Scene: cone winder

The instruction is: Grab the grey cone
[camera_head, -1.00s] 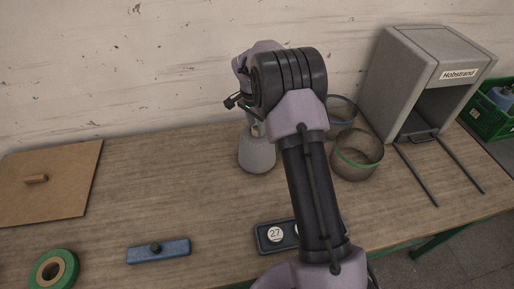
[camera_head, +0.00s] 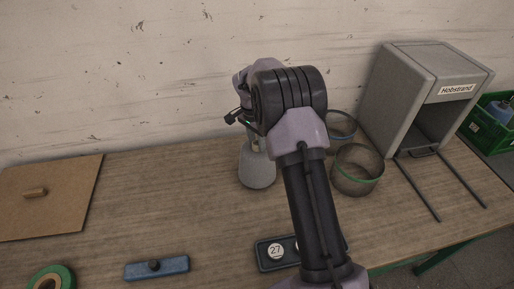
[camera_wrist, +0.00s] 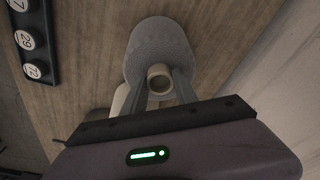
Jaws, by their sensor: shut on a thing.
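The grey cone (camera_head: 257,171) stands upright near the back of the wooden table, left of my arm. It also shows in the wrist view (camera_wrist: 160,42), with the round open end of its pale tip facing the camera. My gripper (camera_wrist: 160,88) is shut on this narrow tip, one finger on each side. In the head view my arm hides most of the gripper. I cannot tell whether the base of the cone touches the table.
A numbered dark bar (camera_head: 270,266) and a blue bar (camera_head: 157,268) lie in front. A brown board (camera_head: 60,200) lies left.

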